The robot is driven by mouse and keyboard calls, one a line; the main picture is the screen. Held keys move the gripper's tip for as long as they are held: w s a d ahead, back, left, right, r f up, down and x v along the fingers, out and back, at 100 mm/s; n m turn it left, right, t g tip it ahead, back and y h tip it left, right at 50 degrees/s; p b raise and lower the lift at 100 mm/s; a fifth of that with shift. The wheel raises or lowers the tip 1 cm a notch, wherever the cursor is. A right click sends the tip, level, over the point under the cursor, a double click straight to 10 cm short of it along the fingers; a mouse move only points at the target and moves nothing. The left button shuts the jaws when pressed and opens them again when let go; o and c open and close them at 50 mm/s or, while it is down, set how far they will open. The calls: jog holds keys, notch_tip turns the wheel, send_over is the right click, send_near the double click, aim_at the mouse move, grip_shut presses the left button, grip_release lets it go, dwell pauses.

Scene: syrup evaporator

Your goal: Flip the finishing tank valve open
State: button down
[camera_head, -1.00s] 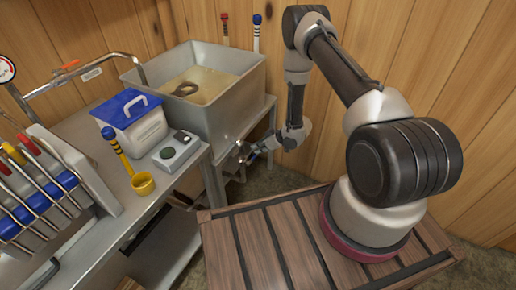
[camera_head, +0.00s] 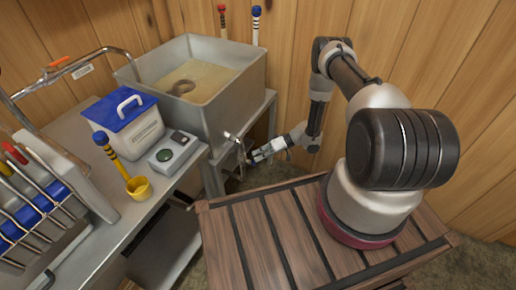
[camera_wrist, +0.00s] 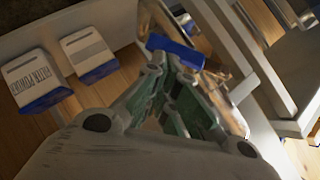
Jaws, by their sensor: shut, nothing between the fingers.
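The finishing tank (camera_head: 222,110) is a grey steel box holding amber liquid, at the back in the head view. Its metal valve (camera_head: 238,145) sticks out low on the front right side; it is small, and I cannot tell its setting. My gripper (camera_head: 252,156) is just right of the valve, shut and empty, pointing toward it; contact is unclear. In the wrist view the green-padded fingers (camera_wrist: 172,72) come together just below a blue bar (camera_wrist: 176,51), which may be the valve's handle.
A steel bench (camera_head: 95,205) holds a white box with a blue lid (camera_head: 130,115), a small meter (camera_head: 175,152) and a yellow cup (camera_head: 139,188). My wooden-topped base is at front right. White blue-lidded containers (camera_wrist: 38,82) show in the wrist view. Wooden walls close off the back.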

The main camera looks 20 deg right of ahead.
aim_at(255, 165)
jog(key=shift+s+a+f, duration=0.35)
jog(key=shift+f, duration=0.3)
jog(key=shift+s+a+f, duration=0.3)
jog(key=shift+s+f, duration=0.05)
jog(key=shift+f, duration=0.3)
jog(key=shift+s+a+f, duration=0.35)
jog(key=shift+f, duration=0.3)
